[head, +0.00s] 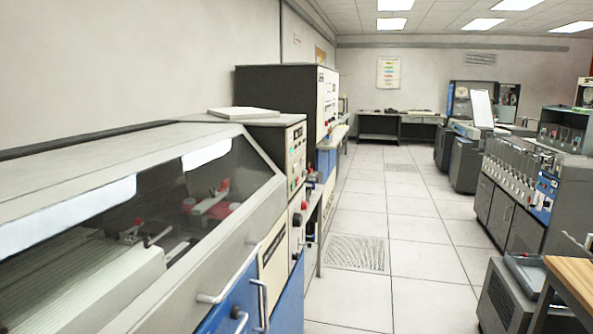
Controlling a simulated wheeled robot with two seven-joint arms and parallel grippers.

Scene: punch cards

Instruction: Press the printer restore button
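A large grey and blue machine (222,205) with a clear slanted window fills the left foreground; it looks like a printer, but I cannot be sure. Red parts (212,205) show behind its window. At its far end is a narrow upright control panel (296,160) with small buttons or lamps, some of them red. I cannot read any label, so I cannot tell which one is the restore button. Neither of my grippers shows in the head view.
A tiled aisle (415,255) runs clear toward the back. Metal handles (230,285) stick out from the left machine. A card machine (520,190) with several slots stands at the right. A wooden table corner (575,275) is at the lower right.

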